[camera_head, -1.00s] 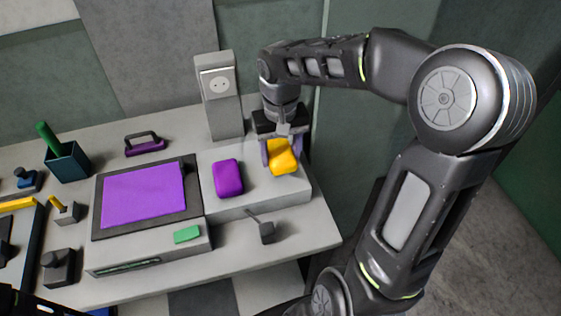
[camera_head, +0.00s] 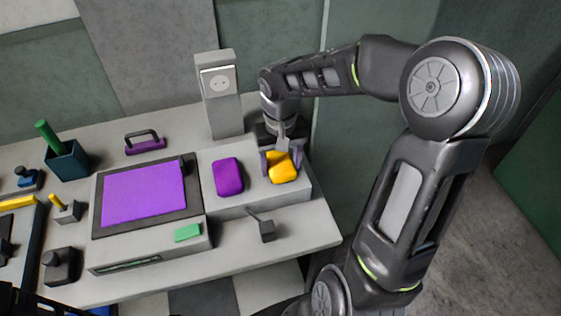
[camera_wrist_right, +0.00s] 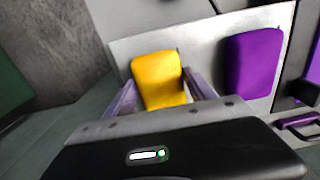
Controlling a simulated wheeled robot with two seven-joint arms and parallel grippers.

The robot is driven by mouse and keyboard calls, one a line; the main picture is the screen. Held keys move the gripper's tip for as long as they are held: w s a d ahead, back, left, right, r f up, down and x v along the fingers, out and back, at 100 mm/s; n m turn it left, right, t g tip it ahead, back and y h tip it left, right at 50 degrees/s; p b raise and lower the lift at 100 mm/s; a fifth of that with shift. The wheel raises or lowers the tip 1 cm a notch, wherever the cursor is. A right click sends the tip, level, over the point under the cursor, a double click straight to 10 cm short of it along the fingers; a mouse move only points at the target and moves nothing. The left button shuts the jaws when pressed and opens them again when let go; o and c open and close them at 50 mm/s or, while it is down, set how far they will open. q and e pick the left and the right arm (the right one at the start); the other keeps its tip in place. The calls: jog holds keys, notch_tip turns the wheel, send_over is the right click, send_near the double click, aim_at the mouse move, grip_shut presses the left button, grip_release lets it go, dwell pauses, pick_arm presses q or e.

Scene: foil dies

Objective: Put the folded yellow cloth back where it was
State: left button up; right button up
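The folded yellow cloth (camera_head: 284,172) lies at the right part of a raised grey block, to the right of a purple folded piece (camera_head: 228,176). In the right wrist view the yellow cloth (camera_wrist_right: 158,80) shows between the two fingers. My right gripper (camera_head: 281,158) points down over the cloth's far part, its light purple fingers spread on either side. In the right wrist view the right gripper (camera_wrist_right: 165,95) looks open, with the fingers beside the cloth; the contact at its sides is hard to make out. My left gripper is not clearly in view.
A grey post with a socket (camera_head: 218,95) stands behind the block. A dark-framed purple panel (camera_head: 145,194) is to the left, with a green piece (camera_head: 188,232) below it. A small grey lever box (camera_head: 266,230) stands in front. The table's right edge is close.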

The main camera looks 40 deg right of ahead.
aim_at(281, 162)
jog(key=shift+o, duration=1.4)
notch_tip(281, 162, up, 12)
jog(key=shift+r, duration=0.25)
